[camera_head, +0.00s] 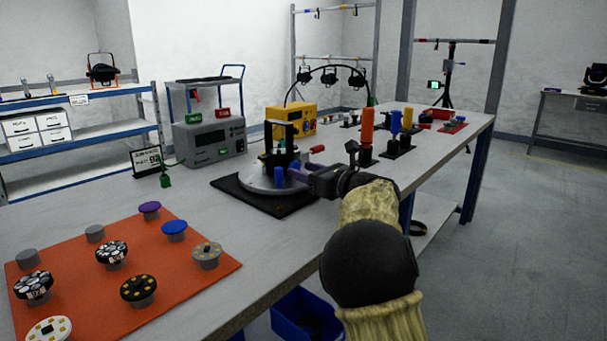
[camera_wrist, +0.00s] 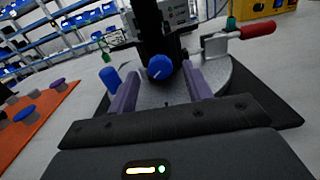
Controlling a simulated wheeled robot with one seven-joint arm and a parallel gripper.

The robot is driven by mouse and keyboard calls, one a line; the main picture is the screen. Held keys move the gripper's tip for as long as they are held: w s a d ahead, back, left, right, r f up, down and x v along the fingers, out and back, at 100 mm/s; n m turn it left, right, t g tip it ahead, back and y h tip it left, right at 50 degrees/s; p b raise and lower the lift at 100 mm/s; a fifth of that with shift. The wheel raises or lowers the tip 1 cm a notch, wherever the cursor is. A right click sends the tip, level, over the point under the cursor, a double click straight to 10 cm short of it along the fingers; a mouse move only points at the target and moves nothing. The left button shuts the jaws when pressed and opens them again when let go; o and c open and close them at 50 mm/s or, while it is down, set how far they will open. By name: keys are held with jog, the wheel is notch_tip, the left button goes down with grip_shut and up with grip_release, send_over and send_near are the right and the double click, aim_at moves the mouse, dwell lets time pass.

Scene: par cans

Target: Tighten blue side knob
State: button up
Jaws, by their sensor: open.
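The blue side knob (camera_wrist: 159,67) is round with a white mark on its face. It sits on the side of a black upright post (camera_wrist: 151,25) that rises from a round metal base plate (camera_head: 250,181). My gripper (camera_wrist: 160,72) is open, with its two purple fingers apart on the left and right of the knob. I cannot tell whether either finger touches it. In the head view my gripper (camera_head: 291,173) is low over the plate. A separate upright blue peg (camera_wrist: 110,77) stands left of the fingers. A red-ended clamp handle (camera_wrist: 257,30) sticks out to the right.
The plate lies on a black mat (camera_head: 226,183) on the grey bench. An orange mat (camera_head: 75,265) with several round knobs is at the left. A grey instrument box (camera_head: 209,140) and a yellow box (camera_head: 296,120) stand behind. Tall coloured handles (camera_head: 367,127) stand to the right.

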jog(key=shift+w+a, duration=0.3)
jog(key=shift+a, duration=0.1)
jog(key=shift+c, duration=0.4)
jog(key=c, duration=0.9)
jog(key=shift+d+r+m+p, duration=0.15)
jog(key=shift+m+p, duration=0.65)
jog(key=shift+m, duration=0.6)
jog(key=shift+m+p, duration=0.4)
jog(key=shift+m, duration=0.6)
jog(key=shift+f, duration=0.2)
jog(key=o, duration=1)
